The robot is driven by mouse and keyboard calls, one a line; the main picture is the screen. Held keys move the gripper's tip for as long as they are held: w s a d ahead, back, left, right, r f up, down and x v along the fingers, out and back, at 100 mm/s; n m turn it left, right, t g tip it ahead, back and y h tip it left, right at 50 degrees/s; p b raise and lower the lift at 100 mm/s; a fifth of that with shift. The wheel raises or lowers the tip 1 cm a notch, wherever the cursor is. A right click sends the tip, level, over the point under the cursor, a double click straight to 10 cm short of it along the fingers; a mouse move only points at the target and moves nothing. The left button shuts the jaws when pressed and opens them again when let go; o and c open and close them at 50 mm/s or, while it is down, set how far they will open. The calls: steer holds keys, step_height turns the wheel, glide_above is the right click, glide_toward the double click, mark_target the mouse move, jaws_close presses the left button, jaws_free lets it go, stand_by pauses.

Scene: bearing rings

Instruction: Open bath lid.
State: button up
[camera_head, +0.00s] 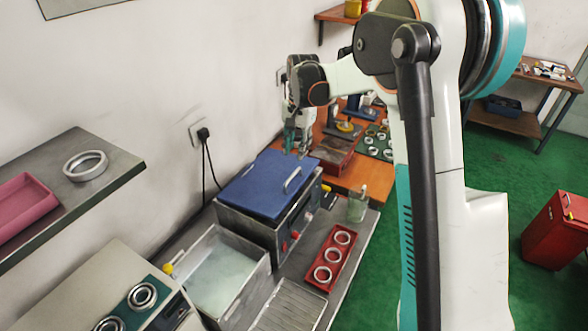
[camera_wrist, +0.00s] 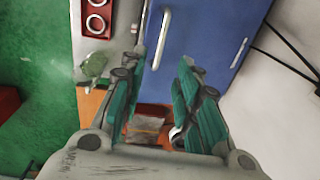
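The bath (camera_head: 262,236) is a steel box on the bench. Its blue lid (camera_head: 262,185) lies flat and closed on top, with a pale bar handle (camera_head: 292,180) near its right edge. The lid (camera_wrist: 205,50) and the long handle (camera_wrist: 160,40) also show in the wrist view. My gripper (camera_head: 297,150) is above the far end of the lid. In the wrist view my gripper (camera_wrist: 163,64) has its teal fingers spread apart with nothing between them, and the handle lies beyond the fingertips. I cannot tell the exact height between gripper and handle.
An open water basin (camera_head: 215,275) stands in front of the bath. A red tray (camera_head: 328,262) with three rings and a glass jar (camera_head: 357,205) stand to its right. Behind is an orange table (camera_head: 350,178) with several parts. A cable (camera_head: 208,165) hangs on the wall at left.

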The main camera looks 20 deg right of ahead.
mark_target(293, 174)
steer(key=f, duration=0.9)
steer(key=shift+w+a+f, duration=0.25)
steer(key=shift+a, duration=0.05)
jaws_close()
